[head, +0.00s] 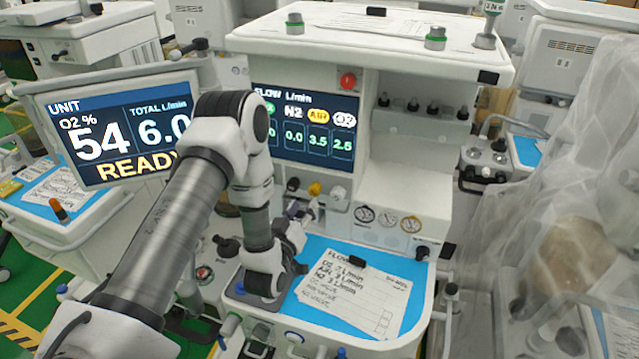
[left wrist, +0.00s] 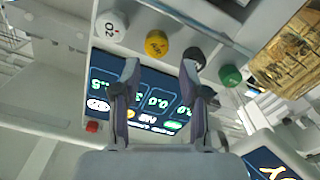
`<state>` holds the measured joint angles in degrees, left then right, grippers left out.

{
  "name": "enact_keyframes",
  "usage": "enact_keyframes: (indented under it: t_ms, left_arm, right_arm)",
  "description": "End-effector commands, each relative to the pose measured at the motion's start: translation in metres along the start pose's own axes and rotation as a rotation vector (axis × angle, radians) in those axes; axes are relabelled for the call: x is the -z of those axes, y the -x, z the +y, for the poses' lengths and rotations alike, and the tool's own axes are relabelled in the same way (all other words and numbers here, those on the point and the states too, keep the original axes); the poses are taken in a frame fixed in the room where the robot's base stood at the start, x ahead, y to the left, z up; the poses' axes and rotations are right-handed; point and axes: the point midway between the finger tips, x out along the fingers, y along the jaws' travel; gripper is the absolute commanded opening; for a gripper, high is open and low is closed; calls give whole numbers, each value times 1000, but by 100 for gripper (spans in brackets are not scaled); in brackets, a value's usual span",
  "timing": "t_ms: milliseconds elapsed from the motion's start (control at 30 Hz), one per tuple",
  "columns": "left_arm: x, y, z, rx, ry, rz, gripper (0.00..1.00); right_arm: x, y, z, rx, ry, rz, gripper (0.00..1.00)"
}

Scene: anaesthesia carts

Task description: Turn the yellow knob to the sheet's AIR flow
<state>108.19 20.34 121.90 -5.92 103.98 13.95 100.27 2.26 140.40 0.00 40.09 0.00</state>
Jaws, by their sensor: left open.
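The yellow knob (head: 314,188) is on the white machine's front, below the flow screen (head: 305,127). The screen shows AIR 3.5, O2 2.5 and N2 0.0. In the left wrist view the yellow knob (left wrist: 156,43) lies just beyond my left gripper (left wrist: 160,72), roughly between its spread fingertips. That gripper is open and empty; in the head view it (head: 303,208) points up at the knob from below. I cannot tell whether it touches. The paper sheet (head: 345,295) lies on the blue worktop; its AIR line seems to read 3 L/min. My right gripper is out of view.
The white O2 knob (left wrist: 110,25) and a black knob (left wrist: 193,60) flank the yellow one closely; a green knob (left wrist: 230,75) is farther right. A monitor (head: 120,130) reading READY stands left. Translucent plastic sheeting (head: 570,200) hangs at right.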

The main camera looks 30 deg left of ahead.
Motion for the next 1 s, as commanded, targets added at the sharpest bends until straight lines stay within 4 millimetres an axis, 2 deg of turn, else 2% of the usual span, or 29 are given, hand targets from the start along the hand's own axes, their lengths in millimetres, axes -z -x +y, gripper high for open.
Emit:
enact_keyframes:
  t_ms: [200, 333, 433, 633, 667, 700, 767, 800, 1000]
  left_arm:
    - [-1, -42, 1, -4, -1, 5, 43]
    - [-1, -62, 1, -4, -1, 4, 43]
    - [-1, -69, 1, -3, -1, 2, 43]
    - [0, -70, 1, -2, -1, 1, 43]
    - [0, -70, 1, -2, -1, 1, 40]
    - [0, -70, 1, -2, -1, 1, 26]
    - [0, -70, 1, -2, -1, 1, 4]
    - [0, -70, 1, -2, -1, 1, 0]
    - [-3, -70, 0, -3, -32, 1, 0]
  right_arm:
    - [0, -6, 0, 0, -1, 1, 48]
    - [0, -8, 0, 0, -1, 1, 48]
    - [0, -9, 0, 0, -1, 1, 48]
    - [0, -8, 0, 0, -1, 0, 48]
    - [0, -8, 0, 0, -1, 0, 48]
    - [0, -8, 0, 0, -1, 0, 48]
    - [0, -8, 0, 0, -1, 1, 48]
    - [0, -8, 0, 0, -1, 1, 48]
    - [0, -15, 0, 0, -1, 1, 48]
